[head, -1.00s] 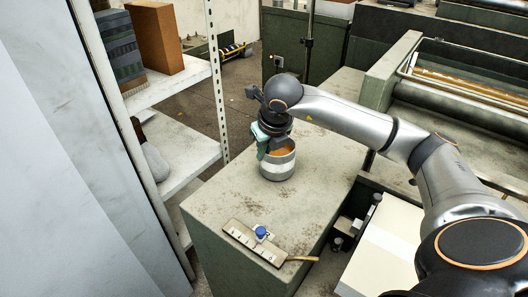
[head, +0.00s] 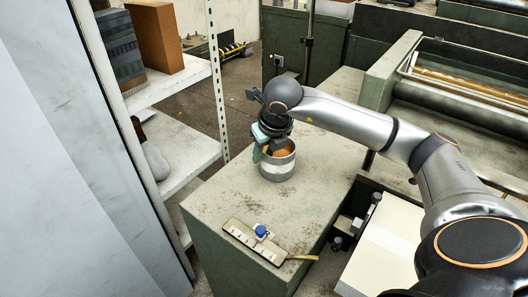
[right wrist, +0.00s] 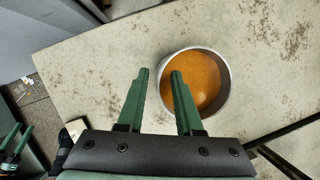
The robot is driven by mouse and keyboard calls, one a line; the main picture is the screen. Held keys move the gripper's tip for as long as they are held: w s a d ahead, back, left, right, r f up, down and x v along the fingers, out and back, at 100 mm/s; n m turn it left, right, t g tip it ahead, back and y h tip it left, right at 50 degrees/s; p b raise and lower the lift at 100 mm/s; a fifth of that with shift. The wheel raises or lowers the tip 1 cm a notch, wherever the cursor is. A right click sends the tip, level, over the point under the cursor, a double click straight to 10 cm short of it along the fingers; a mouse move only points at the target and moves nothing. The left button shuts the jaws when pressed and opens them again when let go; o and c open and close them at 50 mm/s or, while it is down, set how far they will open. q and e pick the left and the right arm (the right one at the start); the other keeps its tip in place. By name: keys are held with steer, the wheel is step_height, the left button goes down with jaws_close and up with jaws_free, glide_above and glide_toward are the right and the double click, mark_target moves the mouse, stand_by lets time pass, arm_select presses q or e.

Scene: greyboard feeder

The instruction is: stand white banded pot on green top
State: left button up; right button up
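The white banded pot (head: 278,164) stands upright on the green cabinet's worn, pale top (head: 240,199). It has a pale wall with a grey band and an orange inside. In the right wrist view the pot (right wrist: 222,62) is seen from above. My right gripper (head: 262,150) is at the pot's rim on its left side. In the right wrist view its two green fingers (right wrist: 160,72) are apart with a gap between them. The right finger overlaps the pot's opening and the left finger is outside it. Contact with the wall cannot be told.
A ruler-like plate (head: 252,242) with a blue-capped item (head: 261,232) lies near the top's front edge, beside a wooden-handled tool (head: 302,258). A shelf rack (head: 180,140) stands left. Rollers (head: 465,85) are at right. The top behind the pot is clear.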

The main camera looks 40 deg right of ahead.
steer(key=v, duration=1.2)
